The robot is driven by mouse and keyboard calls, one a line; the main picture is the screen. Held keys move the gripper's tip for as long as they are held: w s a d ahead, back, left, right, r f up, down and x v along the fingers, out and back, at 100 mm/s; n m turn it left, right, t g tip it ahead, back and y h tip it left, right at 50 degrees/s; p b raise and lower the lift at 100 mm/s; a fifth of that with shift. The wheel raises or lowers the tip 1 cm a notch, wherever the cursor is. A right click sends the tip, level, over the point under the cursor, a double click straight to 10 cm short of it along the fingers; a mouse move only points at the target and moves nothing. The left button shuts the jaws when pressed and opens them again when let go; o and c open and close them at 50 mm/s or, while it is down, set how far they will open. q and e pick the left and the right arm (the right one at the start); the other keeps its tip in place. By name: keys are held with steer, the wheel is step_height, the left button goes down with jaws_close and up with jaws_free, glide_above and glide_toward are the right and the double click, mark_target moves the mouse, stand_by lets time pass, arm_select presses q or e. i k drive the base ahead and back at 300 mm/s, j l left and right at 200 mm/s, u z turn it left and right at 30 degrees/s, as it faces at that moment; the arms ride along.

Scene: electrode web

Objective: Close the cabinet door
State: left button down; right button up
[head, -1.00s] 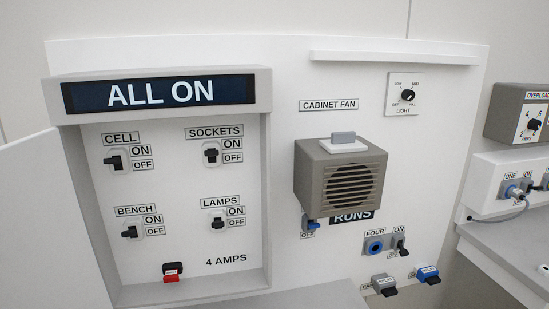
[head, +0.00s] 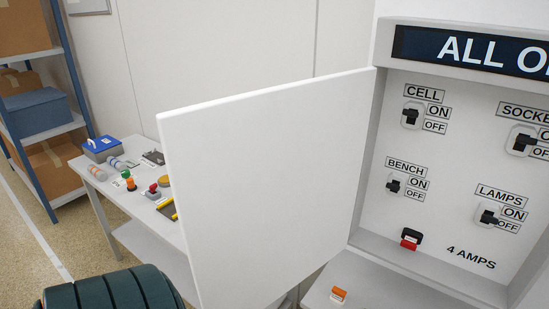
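The white cabinet door (head: 265,185) stands wide open, swung out to the left of the cabinet. Its right edge meets the left side of the cabinet frame (head: 366,150). Its free edge is on the left, and no handle shows on the face in view. Inside the cabinet, the panel (head: 450,165) has switches labelled CELL, BENCH, SOCKETS and LAMPS, and a red and black part (head: 411,239) below. The display across the top reads "ALL O" before the picture cuts it off. Neither gripper is in view.
An orange and white block (head: 339,294) lies on the ledge below the cabinet. A side table (head: 135,205) with small parts and a blue box (head: 101,148) stands behind the door. A dark green ribbed object (head: 110,290) is at lower left. Shelves (head: 40,130) stand far left.

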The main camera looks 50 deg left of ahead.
mark_target(264, 183)
steer(key=j+z, duration=0.1)
steer(key=j, duration=0.35)
steer(key=k+j, duration=0.1)
steer(key=j, duration=0.35)
steer(key=j+z, duration=0.15)
steer(key=j, duration=0.3)
steer(key=k+j, duration=0.15)
steer(key=j, duration=0.3)
steer(key=k+j+z, duration=0.15)
steer(key=j, duration=0.3)
steer(key=j+z, duration=0.1)
steer(key=j, duration=0.35)
steer(key=k, duration=0.05)
